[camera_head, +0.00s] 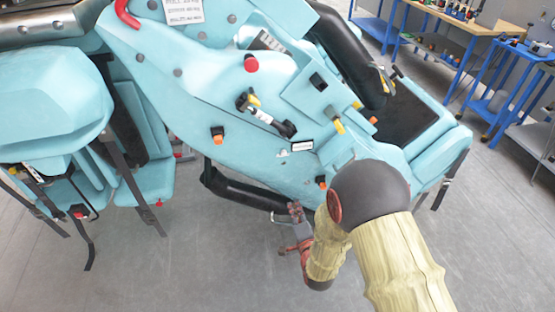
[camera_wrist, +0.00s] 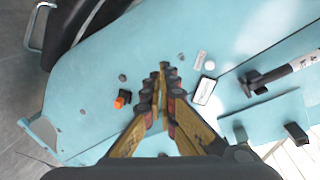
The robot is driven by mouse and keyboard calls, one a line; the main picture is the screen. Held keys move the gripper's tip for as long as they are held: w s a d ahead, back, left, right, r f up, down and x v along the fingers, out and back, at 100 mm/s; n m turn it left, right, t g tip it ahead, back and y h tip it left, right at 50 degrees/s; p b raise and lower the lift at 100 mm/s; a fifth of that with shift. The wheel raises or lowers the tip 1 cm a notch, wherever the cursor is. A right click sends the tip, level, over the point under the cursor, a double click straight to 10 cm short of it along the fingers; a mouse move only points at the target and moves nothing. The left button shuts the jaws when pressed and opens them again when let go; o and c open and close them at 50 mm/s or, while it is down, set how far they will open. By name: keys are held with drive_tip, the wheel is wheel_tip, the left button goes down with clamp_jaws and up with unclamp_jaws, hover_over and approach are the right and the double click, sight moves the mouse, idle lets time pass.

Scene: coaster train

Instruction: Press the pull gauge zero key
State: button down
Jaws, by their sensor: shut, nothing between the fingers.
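A tool with a white shaft and dark ends (camera_head: 263,115) lies on the light-blue body panel (camera_head: 200,95). It shows in the wrist view at the right as a black T-shaped end and pale shaft (camera_wrist: 285,75). I cannot tell whether it is the pull gauge, and no zero key can be made out. A dark-framed white plate (camera_head: 303,146) is near it, and in the wrist view the plate (camera_wrist: 204,91) is just right of my fingers. My gripper (camera_wrist: 165,72) is shut and empty, pointing toward the panel. In the head view my gripper (camera_head: 296,212) is small and partly hidden by my arm.
An orange-tipped black knob (camera_wrist: 121,99) stands left of my fingers, with small grey studs nearby. A red button (camera_head: 251,63), a yellow-handled part (camera_head: 338,126) and a black padded bar (camera_head: 345,50) are on the car. Blue workbenches (camera_head: 430,40) stand behind; grey floor is open.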

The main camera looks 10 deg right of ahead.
sight(284, 153)
wheel_tip(284, 153, up, 8)
drive_tip(key=m+t, duration=0.3)
drive_tip(key=shift+w+f, duration=0.15)
drive_tip(key=shift+w, duration=0.3)
drive_tip(key=w+b, duration=0.1)
drive_tip(key=w, duration=0.3)
drive_tip(key=w+b, duration=0.1)
drive_tip(key=w, duration=0.4)
drive_tip(key=w+r+b, duration=0.1)
drive_tip(key=w, duration=0.4)
drive_tip(key=shift+d, duration=0.1)
drive_tip(key=shift+b, duration=0.3)
